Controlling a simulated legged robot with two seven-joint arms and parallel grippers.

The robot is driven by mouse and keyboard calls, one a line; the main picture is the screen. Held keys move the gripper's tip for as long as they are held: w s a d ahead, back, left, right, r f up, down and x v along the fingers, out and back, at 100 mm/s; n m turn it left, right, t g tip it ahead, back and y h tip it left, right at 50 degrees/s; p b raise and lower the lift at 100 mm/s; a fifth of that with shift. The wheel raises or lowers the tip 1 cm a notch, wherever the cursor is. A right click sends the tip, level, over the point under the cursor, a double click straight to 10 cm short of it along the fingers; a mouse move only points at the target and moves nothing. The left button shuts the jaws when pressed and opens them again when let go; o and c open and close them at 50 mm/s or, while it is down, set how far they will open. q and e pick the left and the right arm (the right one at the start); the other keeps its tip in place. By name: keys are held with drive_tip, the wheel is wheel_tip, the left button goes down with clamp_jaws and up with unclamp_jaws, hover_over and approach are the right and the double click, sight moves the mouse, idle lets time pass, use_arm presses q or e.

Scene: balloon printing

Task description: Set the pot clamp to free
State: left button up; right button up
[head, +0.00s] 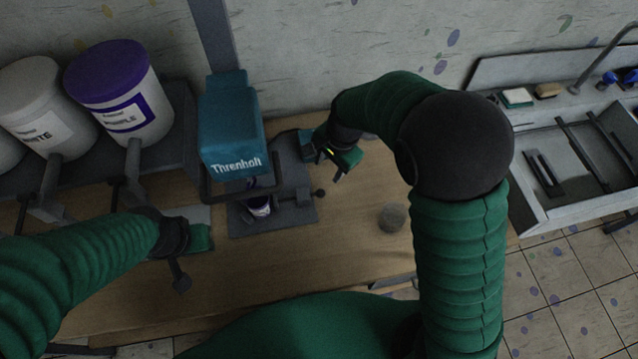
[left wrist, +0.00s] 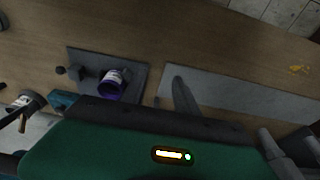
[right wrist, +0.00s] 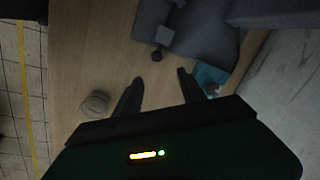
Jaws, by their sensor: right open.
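The pot clamp is a grey block with a round-knobbed lever (head: 319,193) on the base plate (head: 240,228) under the teal Threnholt machine (head: 230,130). A small purple-and-white pot (head: 258,207) stands beside the clamp block; the pot (left wrist: 112,86) and lever knob (left wrist: 61,70) also show in the left wrist view. My right gripper (head: 326,167) is open and empty, above and behind the knob. In the right wrist view the knob (right wrist: 157,56) lies just beyond the fingertips, apart from them. My left gripper (head: 200,238) is left of the base plate; its finger opening is unclear.
A round grey object (head: 391,217) stands on the wooden table (head: 350,255), right of the clamp. Large paint containers, one purple-lidded (head: 118,95), stand on a shelf at left. A sink unit (head: 560,180) is at right. The table between the clamp and round object is clear.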

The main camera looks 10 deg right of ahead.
approach(321, 190)
drive_tip(key=f, duration=0.6)
drive_tip(key=w+a+f+p, duration=0.1)
drive_tip(key=f, duration=0.2)
drive_tip(key=shift+f, duration=0.25)
drive_tip(key=shift+s, duration=0.15)
drive_tip(key=c, duration=0.5)
clamp_jaws()
use_arm(q)
drive_tip(key=shift+s+r, duration=0.65)
drive_tip(key=shift+r, duration=0.05)
use_arm(e)
drive_tip(key=shift+w+r, duration=0.1)
drive_tip(key=shift+w, duration=0.2)
